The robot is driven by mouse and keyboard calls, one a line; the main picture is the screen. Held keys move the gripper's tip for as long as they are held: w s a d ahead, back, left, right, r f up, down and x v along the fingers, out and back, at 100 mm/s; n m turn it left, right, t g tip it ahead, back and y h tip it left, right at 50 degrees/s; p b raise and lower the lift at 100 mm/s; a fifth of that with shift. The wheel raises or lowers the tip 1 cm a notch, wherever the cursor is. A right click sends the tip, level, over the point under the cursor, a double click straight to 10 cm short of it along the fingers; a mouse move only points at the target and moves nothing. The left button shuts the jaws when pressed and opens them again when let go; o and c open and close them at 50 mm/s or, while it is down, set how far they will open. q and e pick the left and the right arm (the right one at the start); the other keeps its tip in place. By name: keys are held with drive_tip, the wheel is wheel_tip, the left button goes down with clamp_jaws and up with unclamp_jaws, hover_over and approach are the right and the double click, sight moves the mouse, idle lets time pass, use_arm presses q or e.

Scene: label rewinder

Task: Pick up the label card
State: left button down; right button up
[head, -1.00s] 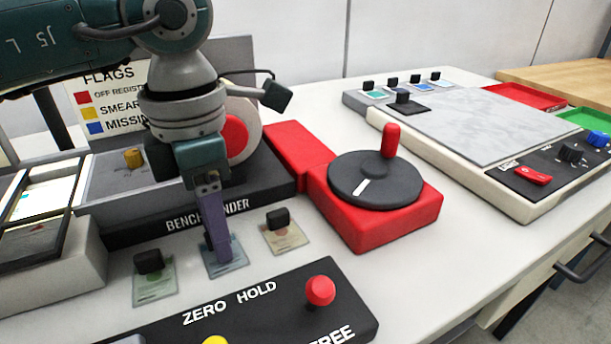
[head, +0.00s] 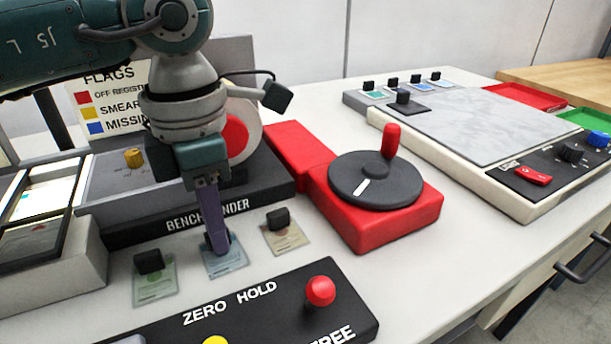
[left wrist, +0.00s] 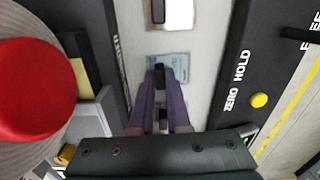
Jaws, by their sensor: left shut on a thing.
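A pale blue label card (head: 235,264) with a black grip block lies in the middle of a row of three cards on the bench. My left gripper (head: 219,250) points down over it, its purple fingers shut on the black block. In the left wrist view the blue card (left wrist: 178,66) shows just beyond the tips of my left gripper (left wrist: 161,80). The card looks flat at bench level; I cannot tell any gap below it. My right gripper is not in view.
A green card (head: 155,284) and a beige card (head: 286,238) flank it. The bench winder (head: 215,205) stands behind, and the black zero-hold panel (head: 260,318) in front. A red box with a dark turntable (head: 375,180) stands to the right.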

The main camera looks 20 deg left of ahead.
use_arm(q)
wheel_tip(320, 180, up, 20)
drive_tip(key=p, duration=0.2)
idle(0.4)
drive_tip(key=c, duration=1.5)
unclamp_jaws()
clamp_jaws()
